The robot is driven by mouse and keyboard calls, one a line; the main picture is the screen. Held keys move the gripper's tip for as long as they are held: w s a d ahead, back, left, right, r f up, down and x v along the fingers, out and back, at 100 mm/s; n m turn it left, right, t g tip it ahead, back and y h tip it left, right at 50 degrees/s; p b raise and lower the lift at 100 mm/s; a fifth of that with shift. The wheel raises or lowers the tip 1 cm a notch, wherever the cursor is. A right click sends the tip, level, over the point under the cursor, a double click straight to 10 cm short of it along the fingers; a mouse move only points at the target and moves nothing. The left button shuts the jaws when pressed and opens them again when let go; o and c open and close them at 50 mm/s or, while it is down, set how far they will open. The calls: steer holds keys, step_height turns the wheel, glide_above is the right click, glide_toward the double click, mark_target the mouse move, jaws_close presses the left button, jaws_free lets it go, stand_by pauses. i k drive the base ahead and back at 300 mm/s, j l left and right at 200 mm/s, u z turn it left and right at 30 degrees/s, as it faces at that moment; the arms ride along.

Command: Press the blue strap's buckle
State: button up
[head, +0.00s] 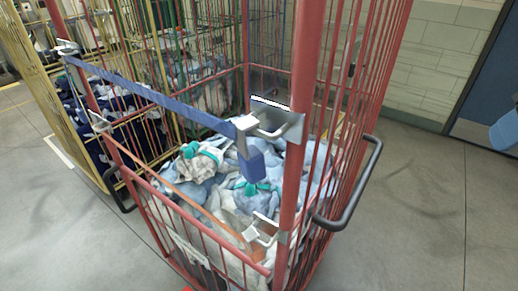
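The blue strap (150,94) runs across the upper front of a red wire cage trolley (305,100), from the left post to the right post. Its grey-white buckle (244,124) sits at the strap's right end, close to the right post. A short blue end (253,166) hangs below the buckle. Whether the buckle is fastened is too small to tell. My gripper is not in view.
An orange strap (190,193) crosses lower, with a pale buckle (251,233). Pale blue and white laundry (215,180) fills the trolley. A black handle (345,212) juts out right. A yellow cage (45,90) stands left. Floor at right is clear.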

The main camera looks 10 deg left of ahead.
mark_target(54, 53)
steer(key=k+j+u, duration=0.1)
steer(key=k+u, duration=0.2)
steer(key=k, duration=0.35)
steer(key=l+u, duration=0.15)
steer(key=u, duration=0.3)
steer(key=i+l+u, duration=0.1)
steer(key=l+u, duration=0.15)
steer(key=u, duration=0.2)
steer(key=l+u, duration=0.2)
steer(key=u, duration=0.25)
steer(key=i+l, duration=0.1)
steer(key=i, duration=0.4)
